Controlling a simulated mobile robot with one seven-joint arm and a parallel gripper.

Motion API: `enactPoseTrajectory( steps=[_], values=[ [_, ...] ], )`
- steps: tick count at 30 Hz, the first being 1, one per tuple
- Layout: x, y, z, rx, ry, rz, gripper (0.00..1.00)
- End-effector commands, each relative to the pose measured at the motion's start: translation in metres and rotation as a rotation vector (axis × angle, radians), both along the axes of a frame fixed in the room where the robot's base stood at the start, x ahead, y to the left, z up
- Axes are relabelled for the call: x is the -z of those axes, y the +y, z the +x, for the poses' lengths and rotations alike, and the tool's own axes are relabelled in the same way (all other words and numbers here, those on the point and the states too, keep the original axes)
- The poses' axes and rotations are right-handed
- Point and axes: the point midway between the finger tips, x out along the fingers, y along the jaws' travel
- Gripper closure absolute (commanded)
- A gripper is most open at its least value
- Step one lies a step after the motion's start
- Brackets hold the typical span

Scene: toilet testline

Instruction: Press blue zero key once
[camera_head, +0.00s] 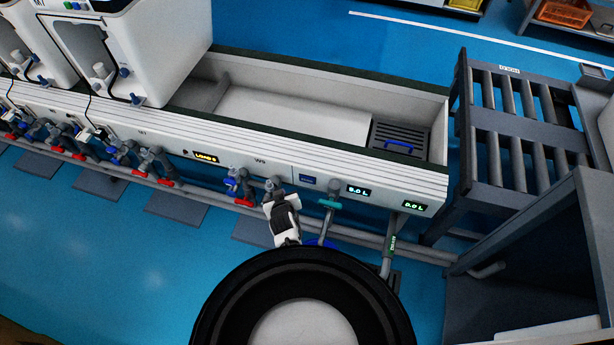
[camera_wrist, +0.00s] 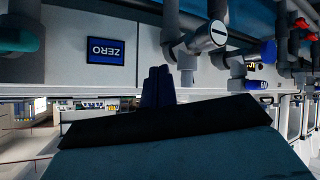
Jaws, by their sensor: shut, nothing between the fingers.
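The blue zero key (camera_head: 307,179) is a small rectangle on the white front rail, left of a green "0.0 L" display. In the wrist view the zero key (camera_wrist: 105,51) appears upside down, blue with white letters and a dark border. My gripper (camera_wrist: 158,72) shows there as two dark blue fingers close together, with nothing between them. The fingertips are to the right of and below the key in that picture, apart from it. In the head view my white and dark wrist is in front of the rail, left of the key; the fingertips cannot be made out clearly.
Grey pipes and a valve (camera_wrist: 205,38) stand right beside the fingers in the wrist view. A teal-handled tap (camera_head: 329,204) hangs right of the key. Two green displays (camera_head: 357,190) are further right. A grey rack (camera_head: 510,130) stands at the right.

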Motion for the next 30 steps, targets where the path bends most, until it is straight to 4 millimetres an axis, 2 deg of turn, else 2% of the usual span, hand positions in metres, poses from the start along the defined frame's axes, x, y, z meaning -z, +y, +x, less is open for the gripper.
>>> enactPoseTrajectory(
  steps=[1, 4, 7, 11, 22, 30],
  values=[
    [0.013, -0.015, -0.011, 0.010, 0.033, -0.023, 1.00],
    [0.034, -0.035, -0.026, 0.024, 0.075, -0.052, 1.00],
    [0.044, -0.046, -0.034, 0.031, 0.095, -0.067, 1.00],
    [0.048, -0.050, -0.037, 0.035, 0.103, -0.073, 1.00],
    [0.048, -0.051, -0.032, 0.035, 0.100, -0.072, 1.00],
    [0.052, -0.059, -0.002, 0.034, 0.097, -0.070, 1.00]
  ],
)
